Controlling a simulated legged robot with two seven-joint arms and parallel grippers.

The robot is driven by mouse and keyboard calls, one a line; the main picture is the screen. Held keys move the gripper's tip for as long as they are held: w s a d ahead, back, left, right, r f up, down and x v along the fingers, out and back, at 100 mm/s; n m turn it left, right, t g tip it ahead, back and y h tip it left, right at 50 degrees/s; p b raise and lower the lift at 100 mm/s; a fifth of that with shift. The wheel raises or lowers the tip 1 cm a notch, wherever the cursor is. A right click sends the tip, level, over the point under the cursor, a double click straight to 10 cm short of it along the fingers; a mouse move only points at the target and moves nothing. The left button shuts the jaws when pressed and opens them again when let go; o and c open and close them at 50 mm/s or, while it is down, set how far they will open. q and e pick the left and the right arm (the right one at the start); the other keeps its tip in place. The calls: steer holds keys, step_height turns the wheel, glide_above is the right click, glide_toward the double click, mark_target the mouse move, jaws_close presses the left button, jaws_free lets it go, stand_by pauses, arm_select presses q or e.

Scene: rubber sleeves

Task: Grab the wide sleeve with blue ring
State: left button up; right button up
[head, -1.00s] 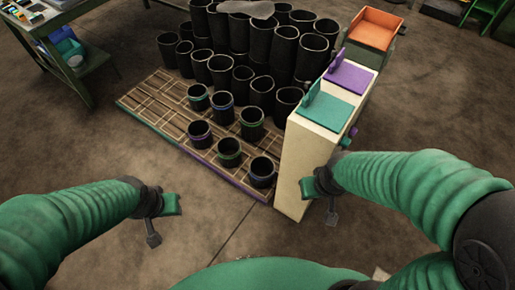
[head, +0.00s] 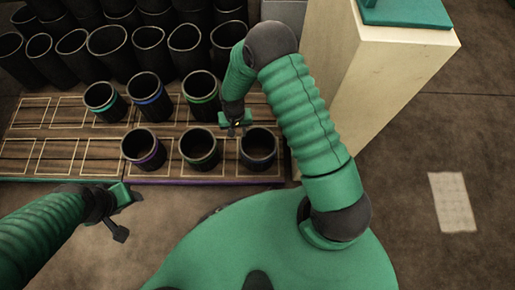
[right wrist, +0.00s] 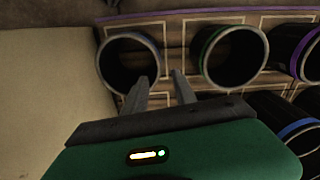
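The black sleeve with a blue ring (head: 148,97) stands upright in the middle of the back ringed row in the head view. In the right wrist view, part of a sleeve with a blue ring (right wrist: 297,135) shows at the lower right. My right gripper (head: 235,124) is to the right of it, behind the front row and near the green-ringed back sleeve (head: 200,91). Its fingers (right wrist: 162,84) are apart with nothing between them, pointing toward the gap between two front sleeves in the wrist view. My left gripper (head: 124,196) is low at the left; its finger opening is unclear.
A teal-ringed sleeve (head: 104,101) is at the left. Taller plain sleeves crowd behind. A pale cabinet (head: 375,70) stands right of the slatted pallet (head: 60,155).

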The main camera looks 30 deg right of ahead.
step_height(320, 180, down, 17)
steer(key=b, duration=1)
steer(key=shift+d, duration=0.25)
jaws_close()
steer(key=shift+r, duration=0.1)
stand_by(0.4)
